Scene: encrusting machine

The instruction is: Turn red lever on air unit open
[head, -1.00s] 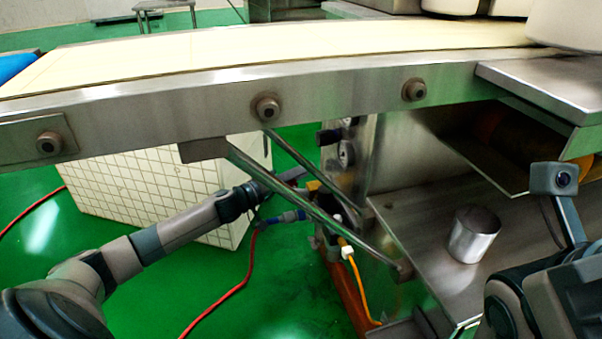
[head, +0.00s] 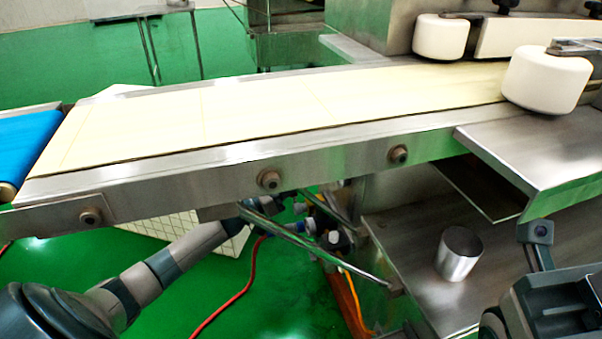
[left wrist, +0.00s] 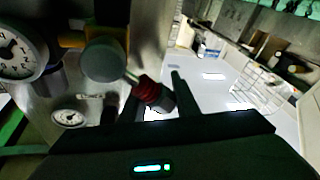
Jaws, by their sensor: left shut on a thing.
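The red lever (left wrist: 147,90) shows in the left wrist view, sticking out from a round grey part (left wrist: 103,60) of the air unit. My left gripper (left wrist: 160,98) is shut on the lever, with one dark finger on each side of its grip. In the head view the air unit (head: 335,240) is partly covered by the conveyor frame, and the lever and my left fingertips are hidden there. My right arm shows at the lower right of the head view, but its fingers are out of view.
The conveyor's steel frame (head: 330,158) runs above my left arm. A diagonal steel brace (head: 315,245) stands close by. A metal cup (head: 460,252) stands on the steel shelf (head: 400,236). A red hose (head: 240,290) lies on the green floor. Two gauges (left wrist: 18,52) (left wrist: 70,115) sit beside the lever.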

